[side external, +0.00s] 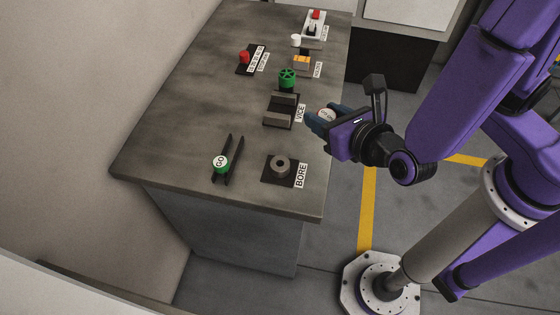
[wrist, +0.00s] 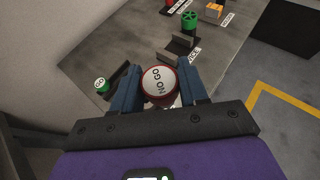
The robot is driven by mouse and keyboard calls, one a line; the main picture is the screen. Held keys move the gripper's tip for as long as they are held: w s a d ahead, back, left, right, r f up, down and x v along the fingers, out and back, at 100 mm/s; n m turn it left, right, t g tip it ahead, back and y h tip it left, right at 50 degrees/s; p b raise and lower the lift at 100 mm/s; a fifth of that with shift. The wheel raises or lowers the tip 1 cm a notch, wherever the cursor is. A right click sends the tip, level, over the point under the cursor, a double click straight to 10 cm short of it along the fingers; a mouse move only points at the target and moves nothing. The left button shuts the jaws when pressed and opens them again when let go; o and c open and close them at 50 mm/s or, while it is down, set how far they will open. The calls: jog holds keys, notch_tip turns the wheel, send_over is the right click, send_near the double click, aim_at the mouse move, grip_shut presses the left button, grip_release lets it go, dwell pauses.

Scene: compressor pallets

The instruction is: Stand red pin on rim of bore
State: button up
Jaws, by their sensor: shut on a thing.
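The red pin (wrist: 159,86) has a white top face marked NO GO. My gripper (wrist: 160,78) is shut on it, with one blue finger on each side. In the side view, the pin's white top (side external: 326,112) shows at my gripper's fingers (side external: 320,120), in the air by the bench's right edge. The bore (side external: 281,166) is a grey ring on a dark plate near the bench's front right corner, labelled BORE. Its rim is bare. My gripper is up and to the right of it in the side view, apart from it. The wrist view does not clearly show the bore.
A green GO pin (side external: 220,163) sits between two dark rails (side external: 237,160) left of the bore. A vice (side external: 280,110) with a green handwheel (side external: 287,78) stands behind the bore. An orange-topped block (side external: 302,63) and red button (side external: 244,58) are farther back. The bench's left side is clear.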

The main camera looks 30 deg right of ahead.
jog(key=s+d+n+y, duration=0.1)
jog(key=s+n+y, duration=0.1)
jog(key=s, duration=0.1)
jog(key=s+d, duration=0.1)
jog(key=shift+s+d+r+n+y, duration=0.25)
jog(key=shift+d+r+n+y, duration=0.1)
jog(key=shift+r+n+y, duration=0.05)
jog(key=shift+w+a+f, duration=1.45)
jog(key=shift+w+f, duration=0.35)
jog(key=shift+f, duration=0.35)
jog(key=shift+w+a+f, duration=1.45)
jog(key=shift+w+f, duration=0.35)
jog(key=shift+f, duration=0.4)
jog(key=shift+w+a+f, duration=1.45)
jog(key=shift+w+f, duration=0.35)
jog(key=shift+f, duration=0.35)
jog(key=shift+f, duration=0.5)
jog(key=o, duration=1.1)
jog(key=shift+c, duration=0.2)
jog(key=shift+r, duration=0.1)
